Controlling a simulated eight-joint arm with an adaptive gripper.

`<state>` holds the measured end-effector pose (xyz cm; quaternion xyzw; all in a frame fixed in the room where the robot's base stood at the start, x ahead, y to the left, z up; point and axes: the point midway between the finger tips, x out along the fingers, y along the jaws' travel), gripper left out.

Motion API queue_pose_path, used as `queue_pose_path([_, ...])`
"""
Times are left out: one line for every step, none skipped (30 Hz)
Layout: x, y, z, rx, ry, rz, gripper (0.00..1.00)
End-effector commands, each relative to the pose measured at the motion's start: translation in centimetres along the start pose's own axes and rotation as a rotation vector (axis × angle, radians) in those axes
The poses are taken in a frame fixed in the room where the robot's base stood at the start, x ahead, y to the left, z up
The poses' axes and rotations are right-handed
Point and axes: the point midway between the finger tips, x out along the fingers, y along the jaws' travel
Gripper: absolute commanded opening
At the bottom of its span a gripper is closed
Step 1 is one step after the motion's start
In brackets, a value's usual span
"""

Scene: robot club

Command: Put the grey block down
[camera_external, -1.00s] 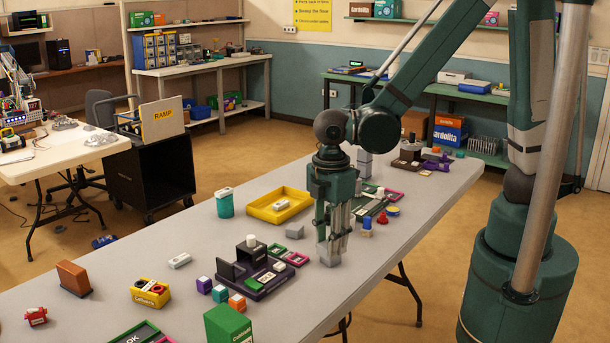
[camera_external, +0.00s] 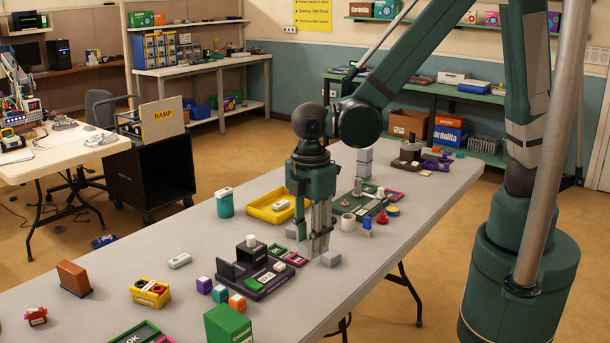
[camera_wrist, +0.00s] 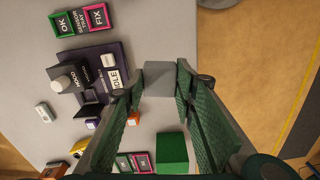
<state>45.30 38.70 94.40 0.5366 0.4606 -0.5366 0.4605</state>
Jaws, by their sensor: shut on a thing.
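The grey block (camera_wrist: 158,80) is held between the two fingertips of my gripper in the wrist view. My gripper (camera_external: 316,248) points down, low over the table, and is shut on it. In the external view the fingers hide much of the fingertip area. A small grey cube (camera_external: 331,258) shows at table level just right of the fingertips; I cannot tell there whether it is the held block. Whether the held block touches the table is not clear.
Left of my gripper is a dark purple holder (camera_wrist: 98,55) with an IDLE card. A green box (camera_wrist: 172,150) stands towards the near end. A white cylinder (camera_external: 347,222) and a yellow tray (camera_external: 262,212) are farther back. Bare table (camera_external: 300,310) lies in front.

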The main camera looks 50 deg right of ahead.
Motion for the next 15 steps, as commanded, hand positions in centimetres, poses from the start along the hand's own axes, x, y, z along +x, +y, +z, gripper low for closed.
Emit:
queue_pose_path([-1.0,0.1,-1.5,-0.01,0.0,0.0,0.08])
queue_pose_path([-1.3,0.2,-2.3,-0.015,0.0,0.0,0.08])
queue_pose_path([-1.7,0.2,-3.5,-0.021,0.0,0.0,0.08])
queue_pose_path([-2.0,0.3,-4.4,-0.026,0.0,0.0,0.08])
queue_pose_path([-2.4,0.3,-5.2,-0.03,0.0,0.0,0.08])
queue_pose_path([-2.8,0.3,-6.5,-0.037,0.0,0.0,0.08])
queue_pose_path([-3.1,0.3,-7.4,-0.041,0.0,0.0,0.08])
queue_pose_path([-3.4,0.2,-8.2,-0.046,0.0,0.0,0.08])
queue_pose_path([-3.8,0.1,-9.4,-0.053,0.0,0.0,0.08])
queue_pose_path([-4.1,0.1,-10.3,-0.059,0.0,0.0,0.08])
queue_pose_path([-4.4,0.0,-11.2,-0.063,0.0,0.0,0.08])
queue_pose_path([-4.8,-0.1,-12.4,-0.069,0.0,0.0,0.08])
queue_pose_path([-5.1,-0.2,-13.4,-0.074,0.0,0.0,0.08])
queue_pose_path([-5.4,-0.4,-14.2,-0.078,0.0,0.0,0.08])
queue_pose_path([-5.7,-0.5,-15.4,-0.085,0.0,0.0,0.08])
